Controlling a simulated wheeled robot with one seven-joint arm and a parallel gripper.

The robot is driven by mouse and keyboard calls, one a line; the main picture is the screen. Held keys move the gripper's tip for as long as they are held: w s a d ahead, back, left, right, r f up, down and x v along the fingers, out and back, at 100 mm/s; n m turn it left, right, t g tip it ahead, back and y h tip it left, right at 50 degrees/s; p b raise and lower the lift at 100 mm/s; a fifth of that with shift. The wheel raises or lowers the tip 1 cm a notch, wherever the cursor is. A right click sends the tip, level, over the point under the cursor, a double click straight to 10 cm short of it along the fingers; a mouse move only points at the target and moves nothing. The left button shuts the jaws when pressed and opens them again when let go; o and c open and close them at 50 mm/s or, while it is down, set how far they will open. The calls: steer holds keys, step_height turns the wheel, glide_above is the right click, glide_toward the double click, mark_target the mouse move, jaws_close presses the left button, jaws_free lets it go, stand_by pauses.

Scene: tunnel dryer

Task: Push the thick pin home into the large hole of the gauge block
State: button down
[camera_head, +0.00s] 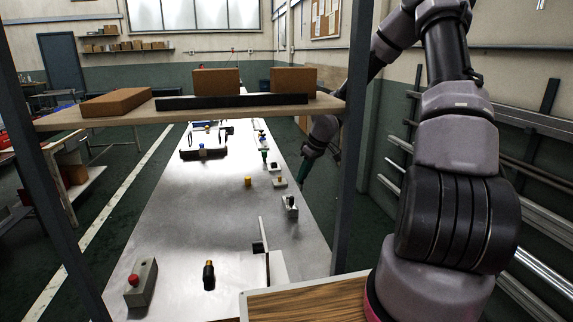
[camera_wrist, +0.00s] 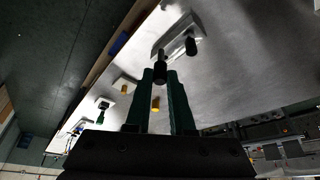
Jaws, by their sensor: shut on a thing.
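My gripper (camera_wrist: 161,74) has two green fingers shut on a dark pin (camera_wrist: 160,73), seen between the fingertips in the wrist view. The pin's far end overlaps the near edge of a pale grey block (camera_wrist: 174,45), likely the gauge block; I cannot tell whether they touch. Another dark upright piece (camera_wrist: 191,46) stands at this block's right side. The held pin and the large hole cannot be made out there.
A yellow piece (camera_head: 248,181) and a small pale block (camera_head: 280,183) stand on the metal table (camera_head: 200,240) nearby. A grey box with a red button (camera_head: 140,283) and a black-and-orange piece (camera_head: 209,275) are nearer. A shelf with bricks (camera_head: 216,82) crosses above. The table's centre is clear.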

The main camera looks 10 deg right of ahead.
steer(key=w+a+r+n+g+y, duration=0.1)
steer(key=w+a+r+n+g, duration=0.1)
steer(key=n, duration=0.4)
steer(key=shift+w+a+r, duration=0.35)
steer(key=shift+w+a, duration=0.5)
steer(key=shift+a, duration=0.1)
steer(key=shift+d+f, duration=0.1)
steer(key=shift+f, duration=2.75)
steer(key=shift+f, duration=1.65)
steer(key=c, duration=0.7)
jaws_free()
